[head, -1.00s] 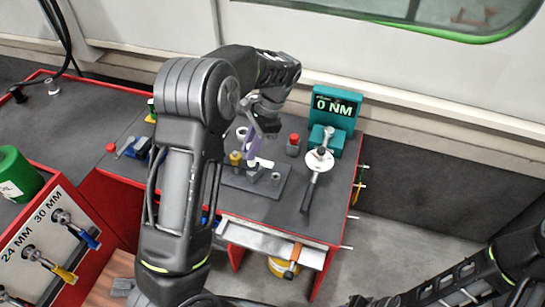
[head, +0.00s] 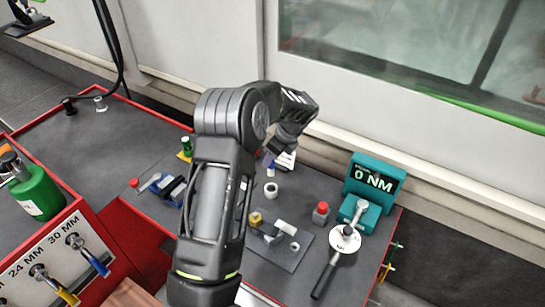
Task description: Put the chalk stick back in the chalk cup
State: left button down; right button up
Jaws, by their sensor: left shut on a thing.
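My left gripper (head: 270,160) is above the back of the middle bench, partly hidden by its own wrist.
A dark plate (head: 288,262) holds a yellow piece, a white block and a metal ring. A red-capped jar (head: 321,212), a teal torque tester (head: 372,182) and a wrench (head: 327,272) are to the right. A blue vise (head: 171,187) is left; a green bottle (head: 38,190) is further left.

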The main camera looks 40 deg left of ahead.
aim_at(273, 175)
pick_arm(q)
jog(key=shift+f+b, duration=1.75)
jog(key=shift+f, duration=1.15)
jog(key=shift+f+b, duration=1.2)
jog(key=shift+f, duration=0.85)
jog(key=c, duration=1.2)
grip_release()
jog(key=shift+d+r, duration=0.1)
jog(key=shift+r, duration=0.1)
jog(key=b+v, duration=0.1)
jog(key=v, duration=0.6)
jog(key=shift+r, duration=0.25)
